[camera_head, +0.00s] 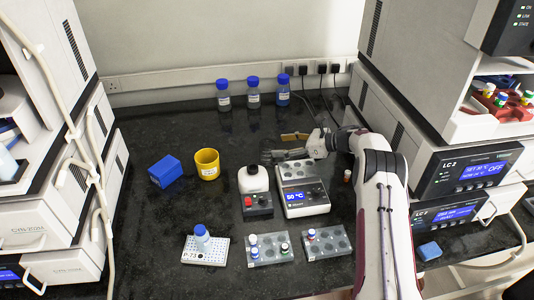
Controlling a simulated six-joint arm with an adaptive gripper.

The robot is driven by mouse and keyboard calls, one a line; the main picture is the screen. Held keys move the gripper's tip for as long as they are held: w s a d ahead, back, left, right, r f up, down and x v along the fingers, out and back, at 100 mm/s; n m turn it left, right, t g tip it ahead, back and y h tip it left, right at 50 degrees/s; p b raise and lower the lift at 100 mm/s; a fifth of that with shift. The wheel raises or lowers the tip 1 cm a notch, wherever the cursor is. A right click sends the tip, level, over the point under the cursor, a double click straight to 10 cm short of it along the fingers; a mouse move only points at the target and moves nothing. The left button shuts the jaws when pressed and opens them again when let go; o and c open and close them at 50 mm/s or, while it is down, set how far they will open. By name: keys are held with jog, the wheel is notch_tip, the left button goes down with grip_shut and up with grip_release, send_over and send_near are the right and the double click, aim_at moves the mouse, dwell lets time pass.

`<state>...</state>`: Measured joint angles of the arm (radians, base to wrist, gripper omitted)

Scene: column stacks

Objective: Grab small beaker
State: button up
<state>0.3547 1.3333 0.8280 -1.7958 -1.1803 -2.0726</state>
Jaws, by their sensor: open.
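A yellow cup-shaped beaker (208,169) with a white label stands upright on the dark bench, left of centre. No other beaker shows clearly. My gripper (266,157) reaches in from the right, with its fingers pointing left. It is open, with nothing seen between its fingers. The fingertips are small and dark in this view.
A blue box (165,171) is left of the beaker. Vial racks (268,250) stand in front. Blue-capped bottles (253,92) line the back. Instrument stacks flank the bench.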

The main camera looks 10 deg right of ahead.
aim_at(268, 146)
jog(key=shift+w+a+f, duration=0.25)
jog(key=shift+w+a, duration=0.1)
jog(key=shift+a, duration=0.15)
jog(key=shift+x, duration=2.6)
jog(key=shift+r, duration=0.1)
jog(key=c, duration=1.2)
